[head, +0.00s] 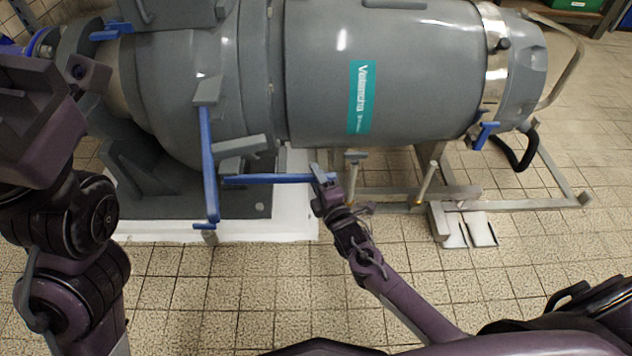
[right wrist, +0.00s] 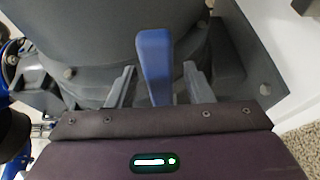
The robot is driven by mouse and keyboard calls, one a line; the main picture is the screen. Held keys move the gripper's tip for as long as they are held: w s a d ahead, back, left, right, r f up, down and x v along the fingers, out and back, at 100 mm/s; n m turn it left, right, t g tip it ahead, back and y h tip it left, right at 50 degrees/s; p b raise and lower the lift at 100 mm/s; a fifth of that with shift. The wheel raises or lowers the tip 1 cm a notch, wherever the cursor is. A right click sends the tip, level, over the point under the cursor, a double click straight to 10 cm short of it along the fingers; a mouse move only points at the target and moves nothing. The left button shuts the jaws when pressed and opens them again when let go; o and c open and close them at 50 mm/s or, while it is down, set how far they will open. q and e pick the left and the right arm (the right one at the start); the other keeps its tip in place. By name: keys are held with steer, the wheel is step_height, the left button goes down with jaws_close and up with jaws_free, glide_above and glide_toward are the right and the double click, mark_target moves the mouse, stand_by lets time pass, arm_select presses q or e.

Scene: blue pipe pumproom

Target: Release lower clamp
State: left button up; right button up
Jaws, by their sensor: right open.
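The lower clamp has a long blue handle (head: 268,178) that sticks out to the right from a grey clamp body (head: 243,147) low on the pump housing. My right gripper (head: 318,178) is at the right end of this handle. In the right wrist view the blue handle (right wrist: 154,65) lies between the two open fingers (right wrist: 157,82), with a gap on each side. A second blue handle (head: 208,165) hangs down just left of it from a higher grey bracket (head: 208,91). My left arm shows at the left edge, but its fingertips are not clear.
The large grey pump (head: 420,75) with a teal label fills the top middle. A grey metal frame (head: 510,203) stands on the tiled floor at the right. Other blue handles (head: 486,135) sit on the pump. The floor in front is clear.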

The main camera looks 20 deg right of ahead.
steer(key=shift+w, duration=0.4)
jaws_close()
steer(key=shift+s, duration=0.1)
